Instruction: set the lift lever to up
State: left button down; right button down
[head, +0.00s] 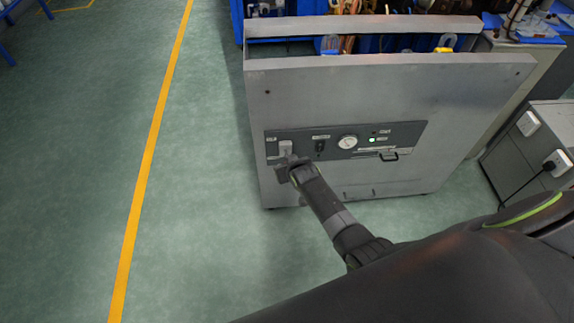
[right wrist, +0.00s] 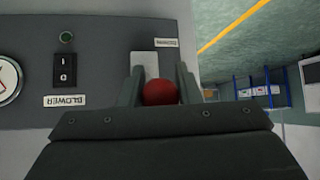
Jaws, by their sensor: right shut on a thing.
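The lift lever's red knob (right wrist: 161,92) shows in the right wrist view, between the fingers of my right gripper (right wrist: 159,88). The fingers are shut on it. A pale lever plate (right wrist: 145,64) shows behind the knob on the dark control panel (right wrist: 100,68). In the head view the right gripper (head: 285,165) is at the panel's left end, just below the pale plate (head: 285,147). It hides the knob there, and I cannot tell the lever's setting. My left gripper is in neither view.
Beside the lever are a blower switch (head: 320,146), a round gauge (head: 347,142), a lit green lamp (head: 372,140) and a handle (head: 389,155). The panel is on a grey machine cabinet (head: 350,95). Open green floor (head: 200,220) lies to the left, with a yellow line (head: 147,160).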

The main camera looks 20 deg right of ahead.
jog(key=shift+w+r, duration=0.2)
jog(key=shift+r, duration=0.05)
jog(key=c, duration=1.2)
grip_release()
jog(key=shift+o, duration=0.7)
jog(key=shift+s+f, duration=0.15)
jog(key=shift+s+r+p, duration=0.3)
jog(key=shift+s+r, duration=0.1)
jog(key=shift+s, duration=0.05)
jog(key=p+v, duration=0.3)
jog(key=v, duration=1.3)
jog(key=shift+p, duration=0.35)
jog(key=shift+s, duration=0.1)
